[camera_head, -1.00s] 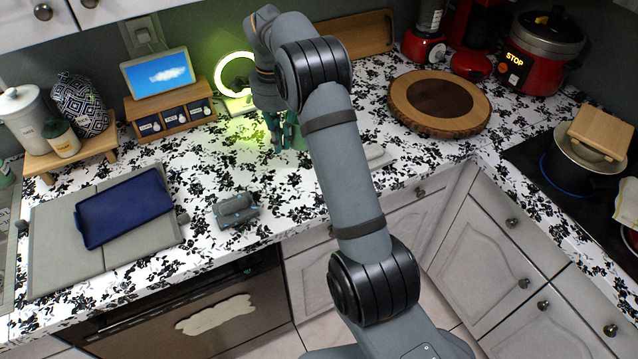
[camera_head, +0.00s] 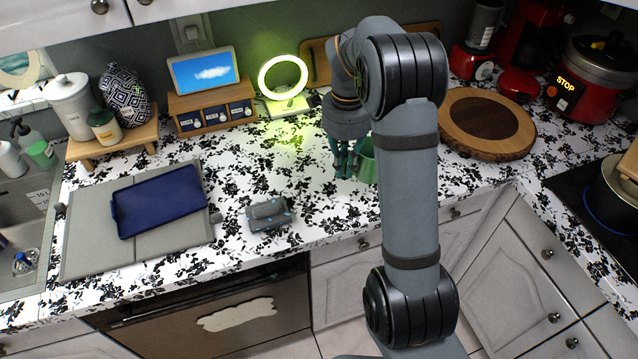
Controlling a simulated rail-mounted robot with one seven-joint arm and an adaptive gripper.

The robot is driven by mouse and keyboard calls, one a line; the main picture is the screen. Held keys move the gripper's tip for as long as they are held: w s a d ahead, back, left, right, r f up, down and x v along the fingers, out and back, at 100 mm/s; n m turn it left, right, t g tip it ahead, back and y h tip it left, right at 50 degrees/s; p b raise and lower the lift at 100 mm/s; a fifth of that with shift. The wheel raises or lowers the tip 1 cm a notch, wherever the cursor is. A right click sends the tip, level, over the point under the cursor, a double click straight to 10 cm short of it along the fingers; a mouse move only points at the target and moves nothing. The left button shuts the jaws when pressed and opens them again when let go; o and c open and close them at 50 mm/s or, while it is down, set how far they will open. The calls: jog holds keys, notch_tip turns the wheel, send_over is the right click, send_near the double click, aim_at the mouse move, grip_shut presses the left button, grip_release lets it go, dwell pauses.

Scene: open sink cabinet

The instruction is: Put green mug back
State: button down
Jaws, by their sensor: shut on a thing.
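The green mug (camera_head: 367,160) is at the middle right of the counter, partly hidden behind my arm. My gripper (camera_head: 346,172) points down at the mug's left side and is shut on it. I cannot tell whether the mug's base touches the counter.
A lit ring lamp (camera_head: 283,77) and a small drawer box with a screen (camera_head: 208,105) stand at the back. A round wooden board (camera_head: 487,122) is to the right. A grey item (camera_head: 270,214) and a blue tray (camera_head: 158,201) lie to the left. Patterned counter (camera_head: 250,170) is clear between them.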

jog(key=a+f+p, duration=0.1)
jog(key=a, duration=0.1)
jog(key=w+a+f, duration=0.1)
jog(key=a+f, duration=0.1)
jog(key=a, duration=0.1)
jog(key=a+f+p, duration=0.1)
jog(key=a, duration=0.2)
jog(key=shift+w+f+p, duration=0.2)
jog(key=shift+f+p, duration=0.1)
jog(key=shift+f, duration=0.1)
notch_tip(320, 180, down, 3)
jog(key=shift+s+p, duration=0.1)
jog(key=shift+p, duration=0.65)
jog(key=shift+f, duration=0.5)
jog(key=shift+f, duration=0.2)
jog(key=c, duration=1.8)
grip_release()
jog(key=shift+r, duration=0.1)
jog(key=shift+r, duration=0.1)
notch_tip(320, 180, up, 12)
jog(key=b, duration=0.1)
jog(key=shift+b, duration=0.4)
jog(key=shift+a, duration=0.1)
